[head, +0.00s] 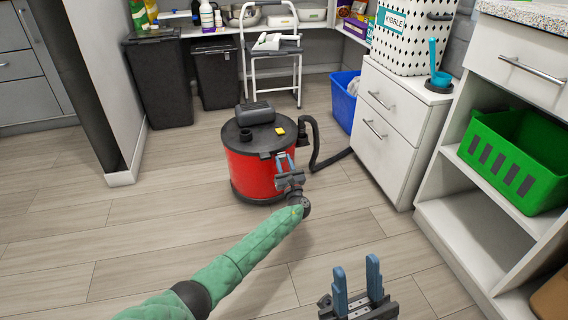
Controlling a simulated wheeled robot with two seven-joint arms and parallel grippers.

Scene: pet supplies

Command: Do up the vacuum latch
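The vacuum is a red drum (252,170) with a black lid (243,134), standing upright on the floor. A black motor housing or handle (254,114) sits on the lid, and a small yellow piece (280,131) is near the lid's right edge. My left gripper (285,160) is at the drum's front right side, just below the lid rim. Its blue fingers look slightly apart; I cannot tell whether they touch the drum. The latch is not clearly visible, perhaps hidden by this gripper. My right gripper (358,280) is open and empty, low in front, away from the vacuum.
A black hose (316,145) curves from the vacuum's right side towards the white drawer unit (398,125). A step stool (272,60), black bins (216,75) and a blue bin (345,100) stand behind. A green crate (515,160) is on the right shelf. The floor at left is clear.

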